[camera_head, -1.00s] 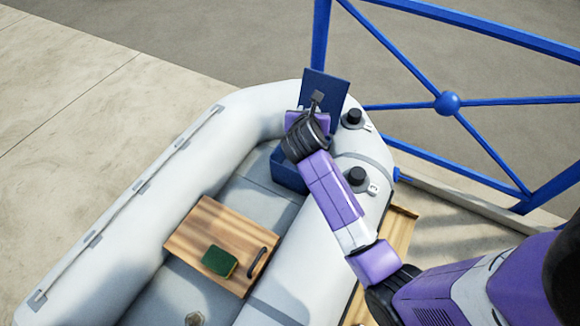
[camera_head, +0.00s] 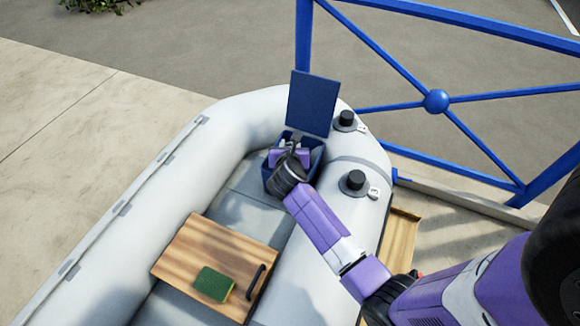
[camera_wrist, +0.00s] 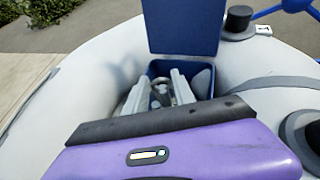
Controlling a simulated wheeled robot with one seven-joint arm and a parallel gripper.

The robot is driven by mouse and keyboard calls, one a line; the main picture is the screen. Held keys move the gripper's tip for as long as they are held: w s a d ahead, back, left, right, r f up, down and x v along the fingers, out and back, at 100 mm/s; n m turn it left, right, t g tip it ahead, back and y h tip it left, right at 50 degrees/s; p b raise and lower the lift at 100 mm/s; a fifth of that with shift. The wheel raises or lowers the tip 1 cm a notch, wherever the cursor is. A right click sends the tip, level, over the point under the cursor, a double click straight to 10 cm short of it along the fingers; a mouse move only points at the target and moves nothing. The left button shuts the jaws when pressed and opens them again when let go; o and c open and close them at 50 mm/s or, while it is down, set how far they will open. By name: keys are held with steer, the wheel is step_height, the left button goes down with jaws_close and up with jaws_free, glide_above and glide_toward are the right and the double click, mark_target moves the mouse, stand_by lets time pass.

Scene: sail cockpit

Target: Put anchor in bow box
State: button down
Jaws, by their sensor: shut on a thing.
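The bow box (camera_head: 268,172) is a dark blue box in the bow of the grey inflatable boat. Its lid (camera_head: 314,103) stands open at the back. It also shows in the wrist view (camera_wrist: 204,80). My gripper (camera_head: 290,150) is lowered at the mouth of the box. In the wrist view its two light grey fingers (camera_wrist: 158,92) reach inside the box walls. They are shut on the grey anchor (camera_wrist: 160,94), of which only a small part shows between them. The rest of the anchor is hidden by the fingers and box. I cannot tell whether it touches the box floor.
A wooden seat (camera_head: 205,262) with a dark handle carries a green sponge (camera_head: 213,284). Black fittings (camera_head: 346,119) stand on the right tube (camera_head: 345,215). A blue railing (camera_head: 436,101) runs behind the boat on the right. The space above the box is open.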

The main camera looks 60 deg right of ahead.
steer(key=shift+w+f+b, duration=0.1)
steer(key=shift+f+b, duration=1.1)
steer(key=shift+f, duration=3.7)
steer(key=c, duration=1.5)
jaws_free()
steer(key=shift+f, duration=0.2)
steer(key=o, duration=0.4)
steer(key=shift+o, duration=0.2)
steer(key=shift+r, duration=0.1)
steer(key=shift+a+r, duration=0.1)
steer(key=shift+r, duration=0.05)
steer(key=p+v, duration=0.1)
steer(key=v, duration=1.1)
steer(key=shift+p, duration=0.35)
